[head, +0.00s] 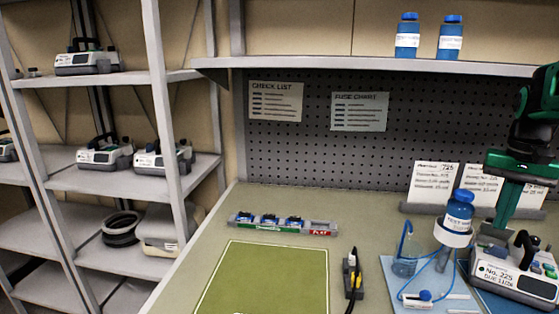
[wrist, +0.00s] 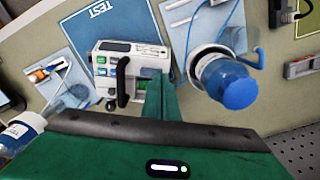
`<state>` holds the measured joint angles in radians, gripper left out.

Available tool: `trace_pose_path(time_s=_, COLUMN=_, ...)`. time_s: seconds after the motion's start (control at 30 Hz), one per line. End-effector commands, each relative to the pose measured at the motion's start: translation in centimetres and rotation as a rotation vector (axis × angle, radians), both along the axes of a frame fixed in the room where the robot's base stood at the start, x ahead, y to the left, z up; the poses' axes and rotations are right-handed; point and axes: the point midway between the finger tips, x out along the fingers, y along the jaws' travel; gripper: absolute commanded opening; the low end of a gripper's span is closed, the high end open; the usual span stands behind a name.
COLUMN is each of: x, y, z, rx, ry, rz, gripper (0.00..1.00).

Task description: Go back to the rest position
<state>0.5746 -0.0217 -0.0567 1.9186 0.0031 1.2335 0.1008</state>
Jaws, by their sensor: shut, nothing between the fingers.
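My gripper (head: 502,222) shows at the right of the head view, green, pointing down behind the blue-capped bottle and above the bench. In the wrist view my gripper (wrist: 161,98) has its green fingers together, with nothing between them. An infusion pump (head: 515,278), labelled No. 225, stands below it; it also shows in the wrist view (wrist: 128,60), partly hidden by the fingers. The bottle (head: 459,212) sits upright in a white holder beside the gripper. The same bottle (wrist: 228,82) is right of the fingers in the wrist view.
A beaker (head: 405,260) with blue tubing stands on a light blue mat. A green mat (head: 265,282) lies empty on the bench, with a fuse rack (head: 283,225) behind it. Cards (head: 433,183) stand at the back right. Shelves (head: 120,180) at left hold several pumps.

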Motion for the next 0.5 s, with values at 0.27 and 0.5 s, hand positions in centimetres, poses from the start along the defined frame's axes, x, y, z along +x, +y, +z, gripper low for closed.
trace_pose_path(time_s=0.27, x=-9.4, y=8.4, z=-3.9, rx=-0.002, ry=0.000, rz=0.086, gripper=0.00)
trace_pose_path(time_s=0.5, x=-16.5, y=12.9, z=-8.5, rx=0.011, ry=0.000, rz=0.155, gripper=0.00)
